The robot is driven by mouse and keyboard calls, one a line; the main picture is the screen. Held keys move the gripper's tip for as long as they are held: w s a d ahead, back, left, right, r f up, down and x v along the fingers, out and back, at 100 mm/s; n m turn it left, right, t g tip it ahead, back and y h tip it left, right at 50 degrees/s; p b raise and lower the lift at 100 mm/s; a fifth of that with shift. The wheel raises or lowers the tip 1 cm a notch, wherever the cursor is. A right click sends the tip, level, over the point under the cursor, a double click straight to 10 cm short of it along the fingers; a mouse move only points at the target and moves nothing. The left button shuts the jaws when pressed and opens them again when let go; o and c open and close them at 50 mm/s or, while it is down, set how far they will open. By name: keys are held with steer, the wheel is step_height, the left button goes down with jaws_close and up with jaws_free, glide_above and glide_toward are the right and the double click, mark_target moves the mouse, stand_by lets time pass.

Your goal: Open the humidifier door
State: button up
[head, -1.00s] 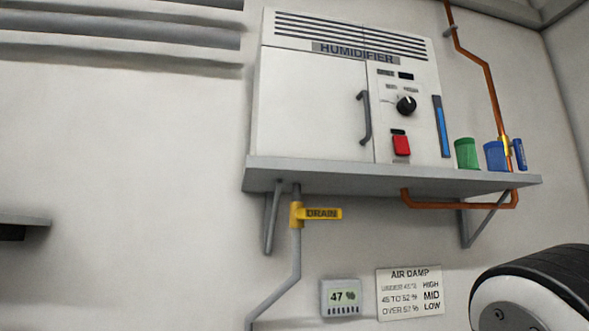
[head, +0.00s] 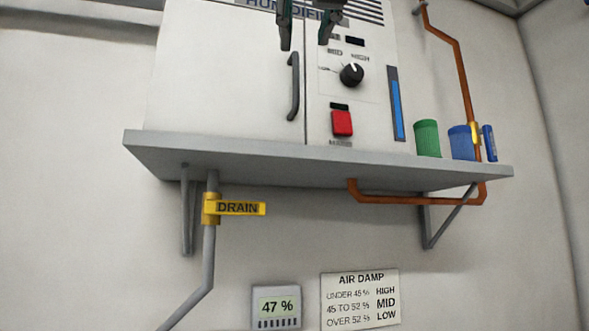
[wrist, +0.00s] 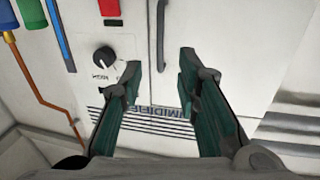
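The white humidifier (head: 352,115) stands on a wall shelf. Its door (head: 215,75) is the plain left panel and looks shut, with a dark grey vertical handle (head: 293,86) near its right edge. My gripper (head: 305,42) hangs at the top of the head view, in front of the humidifier and above the handle. In the wrist view my gripper (wrist: 160,58) is open, its two fingers apart with nothing between them. There the picture is upside down, and the handle (wrist: 161,38) stands beyond the fingertips, between them in the picture. I cannot judge the distance to it.
The grey shelf (head: 320,168) juts out below the humidifier. A green cup (head: 427,138), a blue cup (head: 461,142) and a copper pipe (head: 463,90) are at the right. A knob (head: 351,75) and red switch (head: 342,123) sit beside the door. A yellow drain valve (head: 236,208) hangs below.

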mark_target(296, 79)
steer(key=w, duration=0.4)
steer(key=w+p, duration=0.1)
steer(key=w, duration=0.3)
steer(key=w+a+p, duration=0.1)
steer(key=w, duration=0.4)
steer(key=shift+a, duration=0.1)
steer(key=shift+c, duration=0.6)
steer(key=shift+s, duration=0.1)
jaws_close()
